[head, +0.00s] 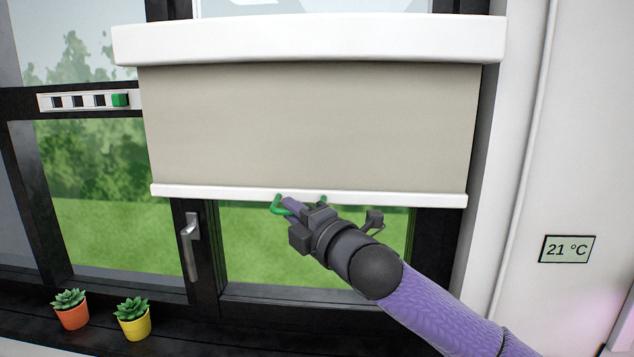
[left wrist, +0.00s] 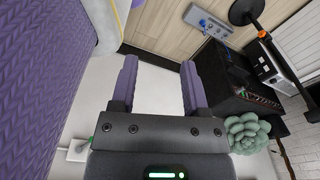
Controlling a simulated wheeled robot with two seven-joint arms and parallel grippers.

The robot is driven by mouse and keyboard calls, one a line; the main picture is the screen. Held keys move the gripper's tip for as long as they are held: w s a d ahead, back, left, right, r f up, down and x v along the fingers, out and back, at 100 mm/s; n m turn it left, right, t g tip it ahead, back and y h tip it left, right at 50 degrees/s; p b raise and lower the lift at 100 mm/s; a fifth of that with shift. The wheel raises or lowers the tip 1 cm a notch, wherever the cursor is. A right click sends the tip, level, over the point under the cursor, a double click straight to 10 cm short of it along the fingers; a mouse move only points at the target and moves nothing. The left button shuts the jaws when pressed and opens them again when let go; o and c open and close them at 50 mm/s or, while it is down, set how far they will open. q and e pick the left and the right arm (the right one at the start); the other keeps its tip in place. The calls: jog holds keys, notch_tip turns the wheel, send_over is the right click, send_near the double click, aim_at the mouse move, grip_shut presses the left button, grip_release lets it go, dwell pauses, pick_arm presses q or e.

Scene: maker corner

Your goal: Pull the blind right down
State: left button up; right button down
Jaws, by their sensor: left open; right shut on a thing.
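The beige blind (head: 310,125) hangs from a white cassette (head: 310,40) and covers the upper part of the window. Its white bottom bar (head: 390,198) hangs above the lower part of the pane, with green lawn showing below. A green pull handle (head: 277,205) sits under the bar. My right gripper (head: 287,203) is at the handle and shut on it; the arm hides part of the handle. My left gripper (left wrist: 158,85) shows in the left wrist view, open and empty, away from the blind.
Two potted succulents, one in an orange pot (head: 72,316) and one in a yellow pot (head: 134,325), stand on the sill at left. A window lever (head: 190,245) is left of the handle. A strip with a green square (head: 119,100) is on the frame.

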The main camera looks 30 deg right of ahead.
notch_tip(320, 180, down, 38)
jog(key=b, duration=2.4)
jog(key=shift+f, duration=0.15)
jog(key=c, duration=0.7)
grip_release()
jog(key=shift+s, duration=0.1)
jog(key=v, duration=0.9)
jog(key=shift+s+d+p, duration=0.15)
jog(key=shift+s+p, duration=0.2)
